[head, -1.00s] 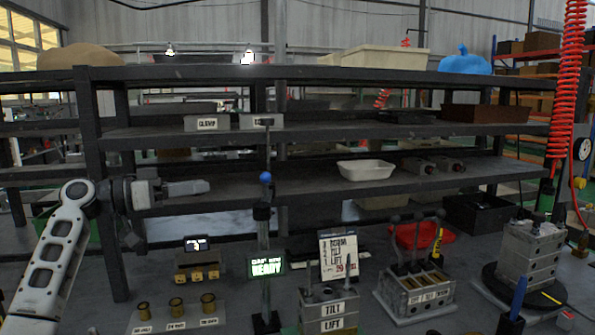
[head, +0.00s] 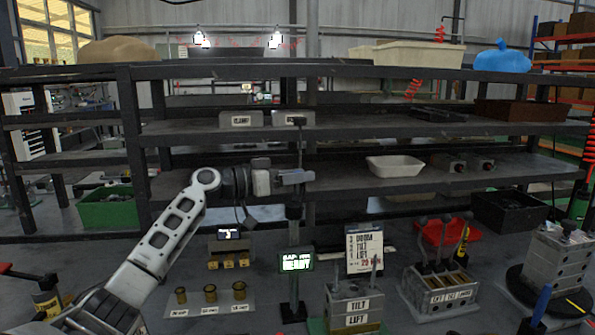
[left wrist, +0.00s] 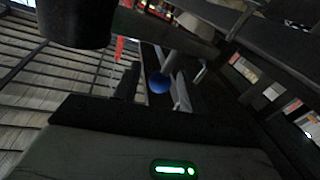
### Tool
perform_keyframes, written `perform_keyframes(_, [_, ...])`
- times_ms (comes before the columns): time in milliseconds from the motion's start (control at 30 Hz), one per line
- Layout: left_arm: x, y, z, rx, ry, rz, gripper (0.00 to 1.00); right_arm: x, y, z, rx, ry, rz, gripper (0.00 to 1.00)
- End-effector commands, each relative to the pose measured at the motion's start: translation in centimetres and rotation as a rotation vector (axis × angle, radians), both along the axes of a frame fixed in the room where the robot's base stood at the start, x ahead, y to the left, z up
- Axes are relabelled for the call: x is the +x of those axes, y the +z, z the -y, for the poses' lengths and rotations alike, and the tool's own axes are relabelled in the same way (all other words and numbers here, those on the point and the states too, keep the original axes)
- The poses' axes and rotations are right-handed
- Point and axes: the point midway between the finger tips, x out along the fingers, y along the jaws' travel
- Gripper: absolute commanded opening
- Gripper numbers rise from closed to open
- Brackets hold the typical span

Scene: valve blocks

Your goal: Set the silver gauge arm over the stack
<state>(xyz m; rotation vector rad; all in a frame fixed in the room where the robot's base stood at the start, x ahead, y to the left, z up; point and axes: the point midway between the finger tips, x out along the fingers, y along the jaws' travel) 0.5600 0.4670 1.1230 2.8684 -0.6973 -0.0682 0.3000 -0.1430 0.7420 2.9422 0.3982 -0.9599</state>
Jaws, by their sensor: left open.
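The gauge stand (head: 294,240) is a dark post behind the green-lit READY display (head: 296,261). A thin rod (head: 300,150) shows above it, and I cannot tell for certain whether this is the silver gauge arm. The stack (head: 355,305) of grey blocks, labelled TILT over LIFT, stands to the right of the post, with upright pins on top. My left gripper (head: 297,177) is open at the post's top and hides its blue knob in the head view. In the left wrist view the blue knob (left wrist: 159,83) shows between the fingers. My right gripper is out of view.
A sign (head: 365,250) stands behind the stack. A lever block (head: 440,288) and another grey block stack (head: 557,262) are to the right. Brass cups (head: 210,294) and a small display box (head: 228,245) are to the left. Dark shelves (head: 350,185) rise behind.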

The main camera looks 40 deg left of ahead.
Motion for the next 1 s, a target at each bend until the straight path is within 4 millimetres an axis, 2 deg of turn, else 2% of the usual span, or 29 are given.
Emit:
perform_keyframes(267, [0.2, 0.0, 0.1, 0.000, 0.000, -0.001, 0.42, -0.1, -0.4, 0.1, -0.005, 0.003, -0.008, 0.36])
perform_keyframes(300, [0.2, 0.0, 0.1, 0.000, 0.000, -0.001, 0.39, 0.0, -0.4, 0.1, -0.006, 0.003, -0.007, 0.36])
perform_keyframes(433, [0.2, 0.0, 0.1, 0.000, 0.000, -0.001, 0.03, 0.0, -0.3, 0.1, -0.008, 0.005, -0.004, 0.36])
perform_keyframes(467, [0.2, 0.0, 0.1, 0.000, 0.000, -0.001, 0.00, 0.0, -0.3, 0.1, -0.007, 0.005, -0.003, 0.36])
perform_keyframes(767, [0.3, -0.2, 0.2, -0.001, -0.025, 0.000, 0.00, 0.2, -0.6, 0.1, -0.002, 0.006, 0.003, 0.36])
perform_keyframes(1000, [0.8, -0.2, 1.0, -0.002, -0.145, 0.007, 0.00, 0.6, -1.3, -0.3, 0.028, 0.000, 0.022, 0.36])
